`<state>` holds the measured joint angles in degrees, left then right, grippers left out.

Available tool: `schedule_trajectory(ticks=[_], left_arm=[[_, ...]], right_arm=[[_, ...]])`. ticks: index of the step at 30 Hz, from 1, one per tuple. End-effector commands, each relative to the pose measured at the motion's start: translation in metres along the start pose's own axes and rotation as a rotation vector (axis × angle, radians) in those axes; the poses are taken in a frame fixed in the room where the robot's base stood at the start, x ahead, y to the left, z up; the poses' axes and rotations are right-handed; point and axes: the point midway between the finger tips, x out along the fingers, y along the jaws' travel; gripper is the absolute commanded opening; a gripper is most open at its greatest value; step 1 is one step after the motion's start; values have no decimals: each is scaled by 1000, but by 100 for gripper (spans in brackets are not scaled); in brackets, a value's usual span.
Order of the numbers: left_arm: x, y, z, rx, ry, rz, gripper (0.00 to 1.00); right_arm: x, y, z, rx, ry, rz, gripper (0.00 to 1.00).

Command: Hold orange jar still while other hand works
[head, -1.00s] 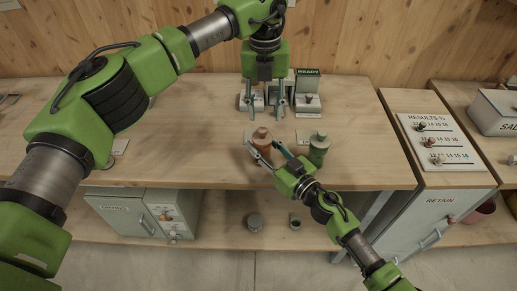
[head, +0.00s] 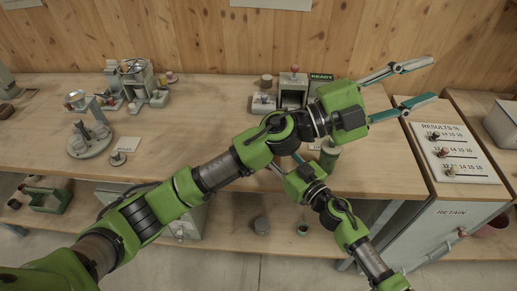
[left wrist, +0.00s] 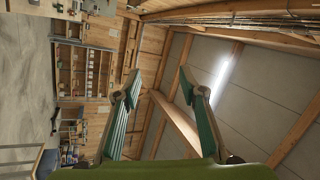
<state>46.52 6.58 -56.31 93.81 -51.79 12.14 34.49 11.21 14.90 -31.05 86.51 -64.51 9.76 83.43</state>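The orange jar is not visible now; my left arm covers the spot on the bench where it stood. My left gripper (head: 434,80) reaches up and right, over the right end of the bench, with its fingers spread and empty. The left wrist view also shows it open (left wrist: 160,80), with nothing between the fingers. My right gripper (head: 286,165) is low at the bench's front edge, with its fingers mostly hidden behind my left arm, so its grip cannot be seen. A green jar (head: 330,156) stands just right of it.
A device with a READY sign (head: 321,77) stands at the back of the bench (head: 210,110). Scales and a mixer-like apparatus (head: 137,82) stand at the left. A RESULTS board (head: 455,155) lies on the cabinet at the right. The bench's left-middle is clear.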

Motion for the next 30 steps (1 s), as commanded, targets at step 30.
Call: schedule_trajectory(ticks=[30], left_arm=[[-319, 62, 103, -1012, -1206, -535, 38]], right_arm=[[0, 0, 1, 1, -2, -1, 0]])
